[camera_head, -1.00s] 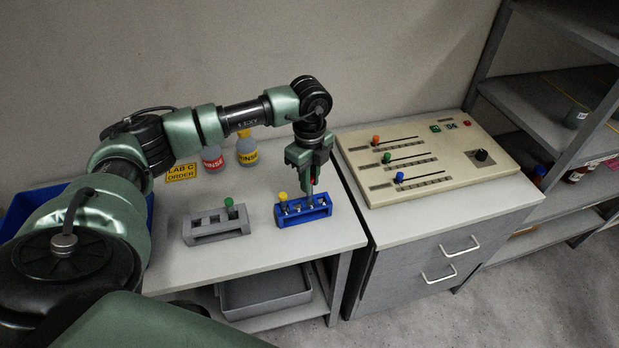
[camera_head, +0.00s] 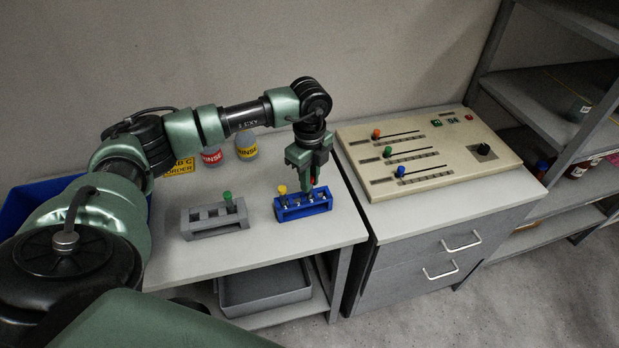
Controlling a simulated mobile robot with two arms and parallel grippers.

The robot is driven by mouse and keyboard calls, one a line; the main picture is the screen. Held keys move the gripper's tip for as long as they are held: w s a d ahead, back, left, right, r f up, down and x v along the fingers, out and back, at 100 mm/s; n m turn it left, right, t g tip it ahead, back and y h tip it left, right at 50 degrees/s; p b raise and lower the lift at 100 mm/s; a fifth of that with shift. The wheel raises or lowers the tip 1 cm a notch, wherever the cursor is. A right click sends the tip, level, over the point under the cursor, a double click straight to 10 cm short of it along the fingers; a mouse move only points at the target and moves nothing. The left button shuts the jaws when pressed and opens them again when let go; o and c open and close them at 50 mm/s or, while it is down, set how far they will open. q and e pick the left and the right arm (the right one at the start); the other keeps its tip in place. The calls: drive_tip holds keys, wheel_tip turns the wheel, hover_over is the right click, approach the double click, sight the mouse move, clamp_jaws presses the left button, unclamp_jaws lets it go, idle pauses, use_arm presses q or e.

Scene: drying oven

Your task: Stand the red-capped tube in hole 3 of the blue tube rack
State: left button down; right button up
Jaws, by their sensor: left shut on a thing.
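The blue tube rack (camera_head: 290,214) stands near the right front edge of the left table, with a yellow-capped tube (camera_head: 281,190) upright in its left end. My left gripper (camera_head: 312,184) is over the right half of the rack, pointing down, and shut on the red-capped tube (camera_head: 313,180). Only a bit of the red cap shows between the fingers. The tube's lower end is too small and hidden to tell which hole it is at or how deep it is. My right gripper is not in view.
A grey rack (camera_head: 215,230) with a green-capped tube (camera_head: 228,197) stands left of the blue rack. A slider panel (camera_head: 430,150) sits on the right cabinet.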

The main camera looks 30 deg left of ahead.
use_arm(q)
drive_tip(key=shift+f+b, duration=0.45)
drive_tip(key=shift+f, duration=0.25)
drive_tip(key=c, duration=1.3)
unclamp_jaws()
drive_tip(key=shift+o, duration=0.2)
wheel_tip(320, 180, up, 7)
drive_tip(key=shift+f+b, duration=0.1)
drive_tip(key=shift+b, duration=0.9)
drive_tip(key=shift+r, duration=0.5)
